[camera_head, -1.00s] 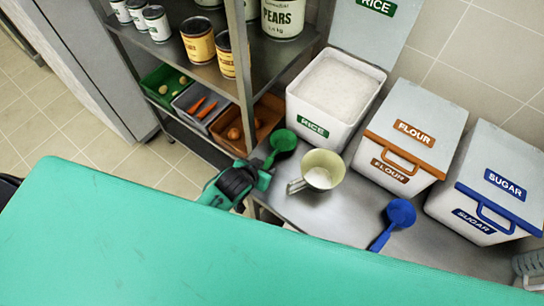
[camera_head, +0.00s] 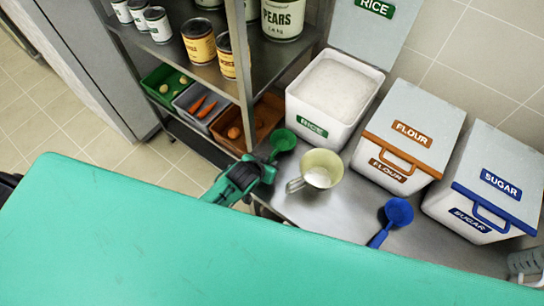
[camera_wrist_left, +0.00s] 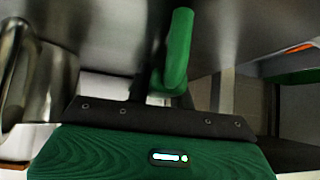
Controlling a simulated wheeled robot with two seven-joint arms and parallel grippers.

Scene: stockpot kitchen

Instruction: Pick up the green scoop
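The green scoop (camera_head: 284,139) lies at the left end of the metal counter, beside the rice bin, its bowl toward the back. Its green handle (camera_wrist_left: 178,50) shows in the left wrist view, running down between the dark fingers. My left gripper (camera_head: 264,170) is at the handle end of the scoop. The fingers look close against both sides of the handle, and the scoop still rests at the counter. The fingertips are partly hidden behind the gripper body in the head view. My right gripper is not in view.
A cream measuring cup (camera_head: 320,169) stands just right of the scoop. A blue scoop (camera_head: 398,212) lies further right. The rice bin (camera_head: 318,128), flour bin (camera_head: 395,165) and sugar bin (camera_head: 470,230) line the back. A shelf post (camera_head: 241,75) rises close to the left gripper.

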